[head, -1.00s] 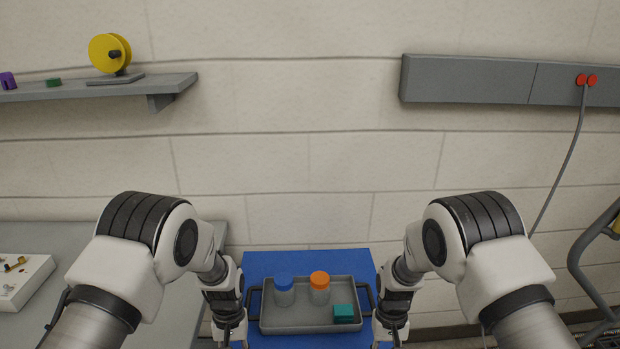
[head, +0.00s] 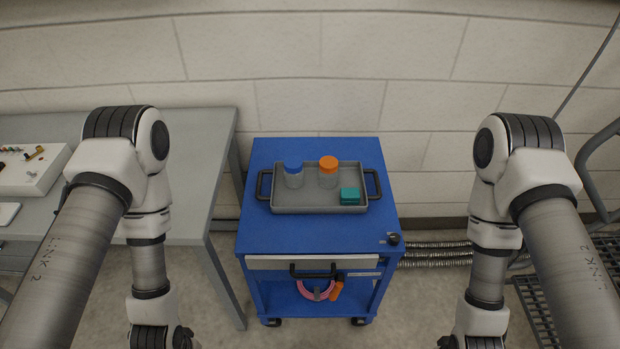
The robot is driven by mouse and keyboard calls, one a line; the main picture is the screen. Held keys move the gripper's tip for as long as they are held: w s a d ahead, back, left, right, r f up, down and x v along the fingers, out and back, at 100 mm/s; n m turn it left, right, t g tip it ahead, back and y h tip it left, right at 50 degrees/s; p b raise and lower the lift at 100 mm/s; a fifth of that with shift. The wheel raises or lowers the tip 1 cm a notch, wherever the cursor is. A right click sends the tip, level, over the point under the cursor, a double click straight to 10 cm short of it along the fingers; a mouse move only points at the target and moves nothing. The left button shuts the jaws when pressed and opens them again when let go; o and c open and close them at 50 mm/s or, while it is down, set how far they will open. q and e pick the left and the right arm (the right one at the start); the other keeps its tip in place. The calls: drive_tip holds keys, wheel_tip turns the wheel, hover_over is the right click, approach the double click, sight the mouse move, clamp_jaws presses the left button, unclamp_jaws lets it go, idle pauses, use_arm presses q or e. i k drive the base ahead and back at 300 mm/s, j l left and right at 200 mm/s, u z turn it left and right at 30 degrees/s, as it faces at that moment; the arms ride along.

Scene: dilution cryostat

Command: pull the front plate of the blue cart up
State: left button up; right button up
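The blue cart (head: 262,225) stands in the middle of the head view. Its front plate (head: 270,263) is a light grey panel below the top's front edge, with a black bar handle (head: 313,274) on it. Below the plate the cart is open. My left arm comes down to the left of the cart and my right arm to its right, both well apart from it. Both grippers are cut off by the bottom edge, so their fingers do not show.
On the cart top is a grey tray (head: 318,208) with a blue-lidded jar (head: 293,176), an orange-lidded jar (head: 328,174) and a teal box (head: 350,196). A black knob (head: 394,239) sits at the front right corner. A grey table (head: 190,200) stands left.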

sight(293, 262)
drive_tip(key=k+l, duration=0.2)
drive_tip(key=l, duration=0.2)
drive_tip(key=k+l+u, duration=0.1)
drive_tip(key=k+l, duration=0.15)
drive_tip(key=l, duration=0.2)
drive_tip(key=k+l, duration=0.25)
drive_tip(key=l, duration=0.15)
